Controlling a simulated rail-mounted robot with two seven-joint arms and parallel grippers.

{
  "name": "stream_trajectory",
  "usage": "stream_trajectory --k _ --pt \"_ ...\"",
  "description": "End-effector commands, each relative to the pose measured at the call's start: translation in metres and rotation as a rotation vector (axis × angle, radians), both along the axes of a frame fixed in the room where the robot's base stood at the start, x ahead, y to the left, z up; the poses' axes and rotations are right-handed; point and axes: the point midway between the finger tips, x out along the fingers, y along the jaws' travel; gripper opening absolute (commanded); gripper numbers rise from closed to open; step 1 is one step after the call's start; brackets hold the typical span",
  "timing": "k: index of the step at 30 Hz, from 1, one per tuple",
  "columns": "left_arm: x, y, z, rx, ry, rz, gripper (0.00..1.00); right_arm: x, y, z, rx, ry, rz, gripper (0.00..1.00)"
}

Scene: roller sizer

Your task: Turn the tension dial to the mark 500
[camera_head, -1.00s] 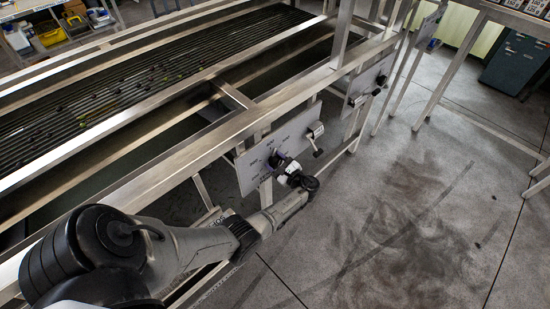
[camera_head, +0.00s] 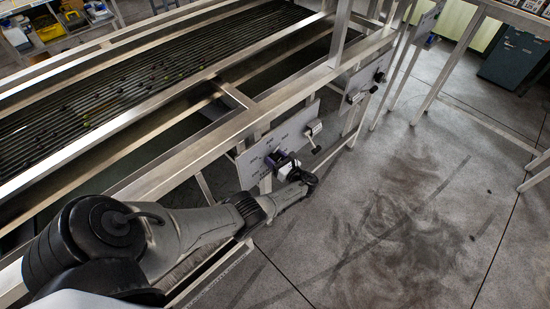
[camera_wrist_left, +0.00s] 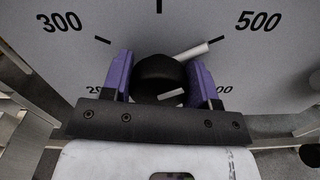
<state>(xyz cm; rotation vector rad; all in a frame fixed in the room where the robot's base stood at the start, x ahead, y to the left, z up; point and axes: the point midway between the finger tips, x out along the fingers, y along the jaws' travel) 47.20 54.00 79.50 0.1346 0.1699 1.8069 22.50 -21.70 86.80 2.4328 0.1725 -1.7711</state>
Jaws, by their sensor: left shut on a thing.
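The tension dial is a black round knob (camera_wrist_left: 160,78) with a white pointer (camera_wrist_left: 190,51) on a grey panel (camera_wrist_left: 110,20), seen in the left wrist view. The pointer aims up and right, its tip close beside the tick of the mark 500 (camera_wrist_left: 259,21). The mark 300 (camera_wrist_left: 59,22) is at the left. My left gripper (camera_wrist_left: 160,80) has its purple fingers on both sides of the knob, shut on it. In the head view the left gripper (camera_head: 284,163) is at the panel (camera_head: 250,160), hiding most of the dial. My right gripper is out of view.
A small black-handled control (camera_head: 314,129) sits right of the dial on the panel. A second panel (camera_head: 365,82) is farther along the metal frame (camera_head: 185,146). The roller bed (camera_head: 140,75) lies behind it. The concrete floor (camera_head: 400,210) to the right is open.

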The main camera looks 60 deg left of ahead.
Motion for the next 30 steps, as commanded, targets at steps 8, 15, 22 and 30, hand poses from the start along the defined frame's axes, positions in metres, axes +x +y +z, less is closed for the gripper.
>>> stream_trajectory --k 8,15,22,30 --pt "-0.0002 -0.0002 -0.0006 -0.004 0.009 0.001 0.31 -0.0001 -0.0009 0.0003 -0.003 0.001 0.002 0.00" --pt "-0.0003 -0.0003 -0.0007 -0.005 0.008 0.002 0.59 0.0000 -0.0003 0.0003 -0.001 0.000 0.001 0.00" --pt "-0.0001 -0.0002 -0.0005 -0.003 0.009 0.000 0.80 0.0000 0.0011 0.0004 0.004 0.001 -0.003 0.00" --pt "0.0005 -0.0021 -0.0004 -0.003 0.007 -0.001 0.80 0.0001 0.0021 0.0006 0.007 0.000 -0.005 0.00"
